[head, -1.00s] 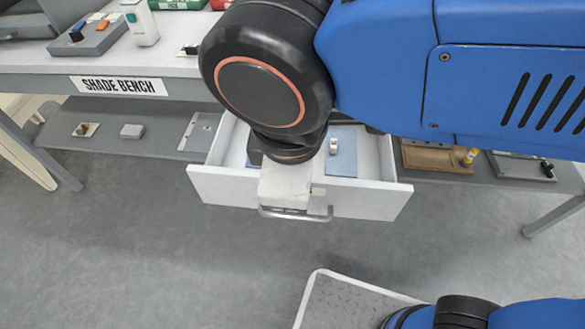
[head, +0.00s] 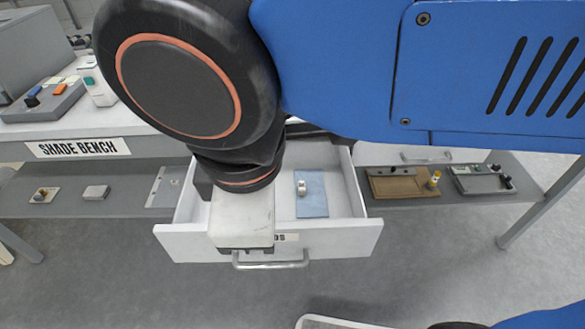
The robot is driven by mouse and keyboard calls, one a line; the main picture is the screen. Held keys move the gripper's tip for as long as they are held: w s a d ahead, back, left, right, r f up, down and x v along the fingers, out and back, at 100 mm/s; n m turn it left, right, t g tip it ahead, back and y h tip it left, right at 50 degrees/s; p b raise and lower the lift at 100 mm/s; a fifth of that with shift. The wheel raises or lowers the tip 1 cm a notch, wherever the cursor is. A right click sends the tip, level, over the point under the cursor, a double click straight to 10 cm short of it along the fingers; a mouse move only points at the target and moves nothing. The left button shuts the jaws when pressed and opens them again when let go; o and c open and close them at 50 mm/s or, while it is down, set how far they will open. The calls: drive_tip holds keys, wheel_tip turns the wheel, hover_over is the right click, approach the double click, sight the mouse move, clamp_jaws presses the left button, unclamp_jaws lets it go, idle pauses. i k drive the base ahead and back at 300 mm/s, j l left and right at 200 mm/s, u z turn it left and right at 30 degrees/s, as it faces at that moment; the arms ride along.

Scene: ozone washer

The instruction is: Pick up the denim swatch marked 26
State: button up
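A light blue denim swatch (head: 311,205) lies flat inside an open white drawer (head: 340,237), on the right side. I cannot read a number on it. A small silver and white object (head: 302,187) rests on its left part. My gripper (head: 245,248) is over the left half of the drawer front, beside the left end of the handle (head: 290,262). I see its white body from above. Its fingers are hidden or too small to tell, so its opening does not show. The left part of the drawer's inside is partly hidden behind my wrist.
The grey lower shelf (head: 120,205) holds small items at left. A brown tray (head: 398,186) and a dark grey tray (head: 482,182) sit right of the drawer. The bench top (head: 25,137) above bears several devices. The floor in front is clear.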

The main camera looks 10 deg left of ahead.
sight(312, 202)
drive_tip(key=u, duration=1.25)
drive_tip(key=k+l, duration=0.1)
drive_tip(key=l, duration=0.3)
drive_tip(key=k+l, duration=0.15)
drive_tip(key=l, duration=0.2)
drive_tip(key=k+l, duration=0.1)
drive_tip(key=l, duration=0.3)
